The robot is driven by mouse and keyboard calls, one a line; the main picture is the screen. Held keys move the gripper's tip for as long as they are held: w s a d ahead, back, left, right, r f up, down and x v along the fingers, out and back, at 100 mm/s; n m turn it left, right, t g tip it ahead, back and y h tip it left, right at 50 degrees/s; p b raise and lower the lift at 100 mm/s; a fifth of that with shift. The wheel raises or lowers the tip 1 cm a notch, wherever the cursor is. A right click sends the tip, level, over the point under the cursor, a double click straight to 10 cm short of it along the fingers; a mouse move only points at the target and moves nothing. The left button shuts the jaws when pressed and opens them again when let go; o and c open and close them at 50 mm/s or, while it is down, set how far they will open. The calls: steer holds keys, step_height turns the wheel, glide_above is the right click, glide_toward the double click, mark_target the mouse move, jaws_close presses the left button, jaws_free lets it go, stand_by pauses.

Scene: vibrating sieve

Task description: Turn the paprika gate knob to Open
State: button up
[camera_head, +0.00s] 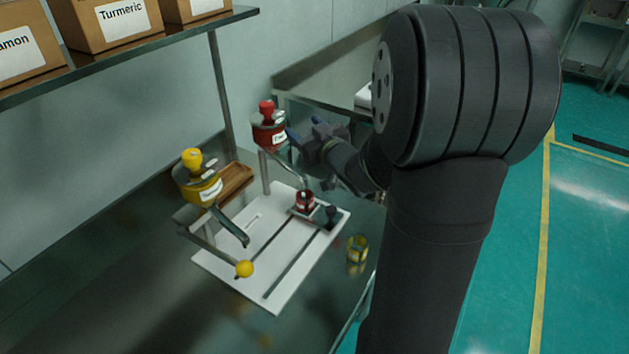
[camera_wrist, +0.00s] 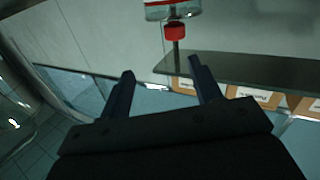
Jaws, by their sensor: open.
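The paprika unit (camera_head: 270,136) is a red hopper with a partly hidden white label, on a post at the back of the white board. Its red knob (camera_head: 266,108) stands on top. My gripper (camera_head: 300,136) is just right of the hopper, its fingers pointing left toward it. In the wrist view, which looks upside down, my open, empty fingers (camera_wrist: 162,68) have the red knob (camera_wrist: 175,32) ahead, beyond the tips. I cannot tell whether a finger touches the hopper. Any gate position marking is not readable.
A yellow hopper (camera_head: 202,190) with a yellow knob stands left, above the white board (camera_head: 285,290). A yellow ball handle (camera_head: 244,269) is in front. A red-banded jar (camera_head: 305,201) sits on the board; a yellow-banded jar (camera_head: 357,249) is right of it. A shelf with boxes (camera_head: 120,22) hangs upper left.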

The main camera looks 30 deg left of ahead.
steer(key=w+a+r+n+t+h, duration=0.1)
steer(key=w+a+r+n+h, duration=0.2)
steer(key=w, duration=0.4)
steer(key=w+a+r+n+t+h, duration=0.1)
steer(key=w+r+n+t+h, duration=0.15)
steer(key=w+h, duration=0.35)
steer(key=s+a+r+n+g+h, duration=0.1)
steer(key=s+a+r+n+g, duration=0.1)
steer(key=s+r+n+g, duration=0.35)
steer(key=s+a+r+n+g+h, duration=0.25)
steer(key=s+r+n, duration=0.35)
steer(key=r+n, duration=0.3)
steer(key=w+a+f+n+g, duration=0.1)
steer(key=a+f, duration=0.2)
steer(key=f, duration=0.7)
steer(key=v, duration=1)
steer(key=w+d+f+m+h, duration=0.1)
steer(key=d+f+m, duration=0.2)
steer(key=f, duration=1)
steer(key=w+d+f+m+g+h, duration=0.1)
steer(key=d+f+m, duration=0.1)
steer(key=f+m, duration=0.6)
steer(key=w+d+f+m+g+h, duration=0.1)
steer(key=d+f+m, duration=0.2)
steer(key=f, duration=1.4)
steer(key=m, duration=0.3)
steer(key=shift+w+d+f, duration=0.25)
steer(key=shift+d+f, duration=0.05)
steer(key=shift+d, duration=0.05)
